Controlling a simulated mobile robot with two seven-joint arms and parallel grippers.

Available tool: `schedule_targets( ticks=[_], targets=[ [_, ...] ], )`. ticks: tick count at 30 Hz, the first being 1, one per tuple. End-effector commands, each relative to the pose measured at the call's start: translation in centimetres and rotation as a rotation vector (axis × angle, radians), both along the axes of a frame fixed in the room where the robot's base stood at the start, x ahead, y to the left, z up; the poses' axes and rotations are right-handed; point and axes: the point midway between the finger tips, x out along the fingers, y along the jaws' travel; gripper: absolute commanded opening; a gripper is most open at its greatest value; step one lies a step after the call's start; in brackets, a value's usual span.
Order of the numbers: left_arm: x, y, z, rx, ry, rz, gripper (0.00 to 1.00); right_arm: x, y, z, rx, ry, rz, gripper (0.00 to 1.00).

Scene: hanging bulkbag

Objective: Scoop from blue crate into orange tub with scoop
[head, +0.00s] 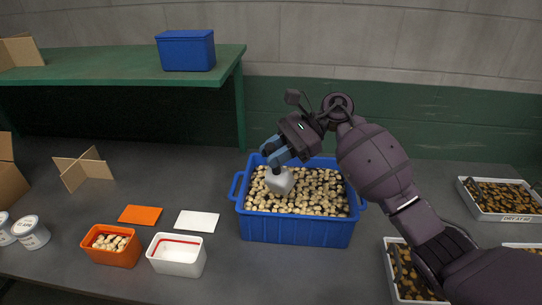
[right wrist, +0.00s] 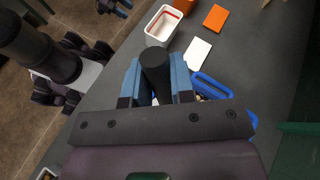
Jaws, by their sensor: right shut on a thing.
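The blue crate (head: 297,231) stands on the grey table and is full of small tan and dark pieces (head: 325,190). My right gripper (head: 272,153) is above the crate's left part, shut on the scoop's handle. The handle shows as a black cylinder between the blue fingers (right wrist: 160,80) in the right wrist view. The scoop's whitish bowl (head: 281,181) is down at the surface of the pieces; its inside is hidden. The orange tub (head: 110,257) is at the left with some pieces in it. Part of my left gripper (right wrist: 115,6) shows at the top of the right wrist view.
A white tub (head: 178,263) with a red line inside stands between tub and crate. An orange lid (head: 140,215) and white lid (head: 197,221) lie behind. A green shelf (head: 120,65) holds a blue box (head: 186,50).

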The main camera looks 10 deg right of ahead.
Motion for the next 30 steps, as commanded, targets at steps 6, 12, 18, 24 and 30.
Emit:
schedule_targets(
  ticks=[6, 12, 18, 24, 30],
  targets=[
    [-0.1, 0.0, -1.2, 0.0, 0.006, 0.001, 0.43, 0.7, -0.5, -0.1, 0.031, 0.047, 0.0, 0.0],
    [-0.1, 0.0, -1.8, 0.0, 0.007, 0.0, 0.43, 1.3, -0.8, 0.0, 0.057, 0.086, 0.0, 0.0],
    [-0.2, 0.0, -2.6, 0.0, 0.009, 0.0, 0.43, 1.8, -1.2, 0.2, 0.082, 0.122, 0.0, 0.0],
    [-0.3, 0.0, -3.3, 0.0, 0.012, 0.0, 0.43, 2.3, -1.5, 0.2, 0.106, 0.159, 0.0, 0.0],
    [-0.4, 0.0, -4.1, 0.0, 0.016, 0.0, 0.43, 2.7, -1.8, 0.3, 0.128, 0.189, 0.0, 0.0]
  ],
)
